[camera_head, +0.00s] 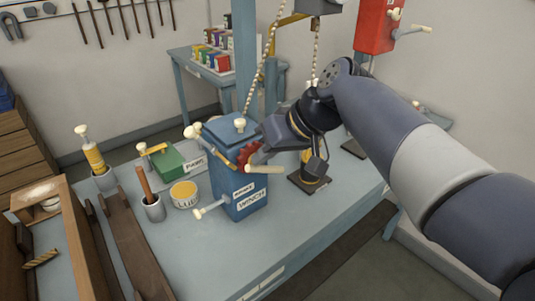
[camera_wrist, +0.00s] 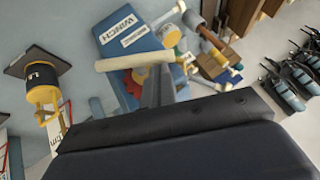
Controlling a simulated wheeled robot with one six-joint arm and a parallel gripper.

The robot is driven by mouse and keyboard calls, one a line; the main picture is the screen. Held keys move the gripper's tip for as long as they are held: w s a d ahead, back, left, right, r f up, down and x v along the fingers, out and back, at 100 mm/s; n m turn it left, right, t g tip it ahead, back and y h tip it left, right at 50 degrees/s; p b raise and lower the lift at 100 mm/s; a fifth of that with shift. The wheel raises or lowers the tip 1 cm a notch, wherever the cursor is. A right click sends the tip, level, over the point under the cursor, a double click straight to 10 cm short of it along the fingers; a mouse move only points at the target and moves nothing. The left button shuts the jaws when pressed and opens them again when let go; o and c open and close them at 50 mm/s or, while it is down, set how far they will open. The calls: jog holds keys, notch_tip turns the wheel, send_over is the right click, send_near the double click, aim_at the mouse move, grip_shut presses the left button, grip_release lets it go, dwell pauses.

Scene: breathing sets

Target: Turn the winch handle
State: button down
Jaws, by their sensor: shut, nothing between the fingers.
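The blue winch box (camera_head: 237,190), labelled WINCH, stands on the workbench. A red gear (camera_head: 246,154) shows at its upper right side. The cream bar-shaped winch handle (camera_head: 264,169) sticks out in front of the gear. My gripper (camera_head: 256,152) is shut and empty, close to the gear and just above the handle. In the wrist view, the closed fingers (camera_wrist: 158,84) end at the handle (camera_wrist: 130,61), which crosses beyond their tips. I cannot tell whether they touch it. The winch box (camera_wrist: 128,38) lies beyond, its gear partly hidden by the fingers.
A chain (camera_head: 262,70) hangs above the winch. A yellow tin (camera_head: 184,195), a cup with a wooden handle (camera_head: 154,209) and a green pump box (camera_head: 168,162) stand to the left. A black-and-yellow device (camera_head: 312,170) stands to the right. The bench front (camera_head: 230,245) is clear.

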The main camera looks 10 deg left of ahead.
jog(key=shift+s+a+f+t+h+b, duration=0.3)
jog(key=shift+s+a+f+h, duration=0.1)
jog(key=shift+s+f, duration=0.15)
